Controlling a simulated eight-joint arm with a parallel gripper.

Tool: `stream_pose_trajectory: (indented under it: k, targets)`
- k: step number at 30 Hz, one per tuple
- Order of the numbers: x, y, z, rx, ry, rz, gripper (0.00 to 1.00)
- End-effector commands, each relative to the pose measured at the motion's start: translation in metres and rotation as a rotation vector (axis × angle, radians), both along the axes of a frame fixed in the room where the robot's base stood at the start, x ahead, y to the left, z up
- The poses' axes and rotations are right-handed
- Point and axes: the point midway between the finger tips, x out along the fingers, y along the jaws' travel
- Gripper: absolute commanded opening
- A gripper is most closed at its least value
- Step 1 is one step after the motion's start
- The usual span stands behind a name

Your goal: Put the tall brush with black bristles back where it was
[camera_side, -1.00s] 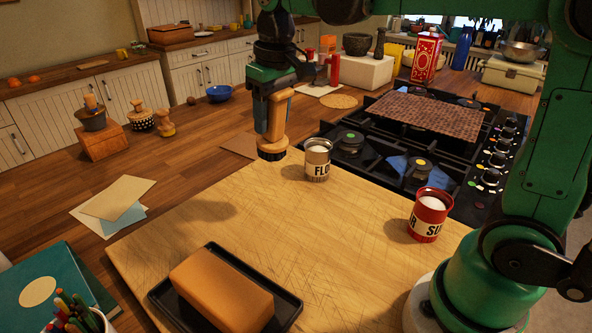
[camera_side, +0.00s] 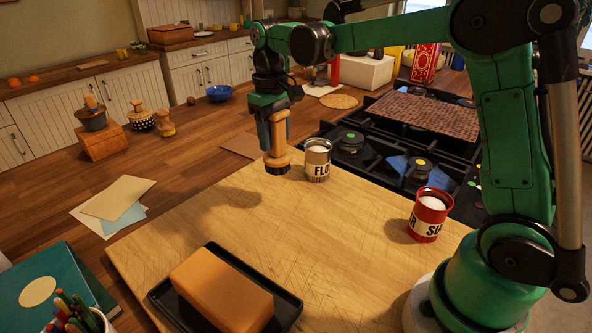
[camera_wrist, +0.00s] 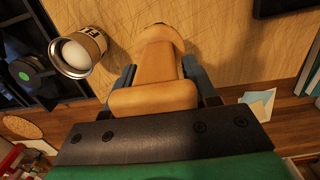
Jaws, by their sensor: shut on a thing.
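The tall brush (camera_side: 279,145) has a pale wooden handle, a round wooden base and short black bristles at the bottom. My gripper (camera_side: 272,133) is shut on its handle and holds it upright, bristles down, at the board's far edge. I cannot tell whether the bristles touch the board. In the wrist view the brush handle (camera_wrist: 160,75) lies between the two blue-grey fingers, and its bristles are hidden. The wooden board (camera_side: 205,205) lies below. A flour tin (camera_side: 317,162) stands just right of the brush with a small gap.
A red sugar tin (camera_side: 428,217) stands at the board's right. An orange block sits on a black tray (camera_side: 163,293) at the front. The stove (camera_side: 375,155) is behind the board to the right. The board's left and middle are clear.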

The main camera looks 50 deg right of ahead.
Motion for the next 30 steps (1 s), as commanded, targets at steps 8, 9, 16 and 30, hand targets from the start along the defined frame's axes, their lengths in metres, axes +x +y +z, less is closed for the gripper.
stream_pose_trajectory:
  k: [8, 9, 16, 30]
  targets:
    - [0.0, 0.0, -0.047, 0.0, -0.001, 0.0, 0.0]
    - [0.0, 0.0, -0.049, 0.0, -0.001, 0.0, 0.0]
    - [0.0, 0.0, -0.078, 0.0, -0.001, 0.0, 0.0]
    - [0.0, 0.0, -0.088, 0.0, -0.001, 0.0, 0.54]
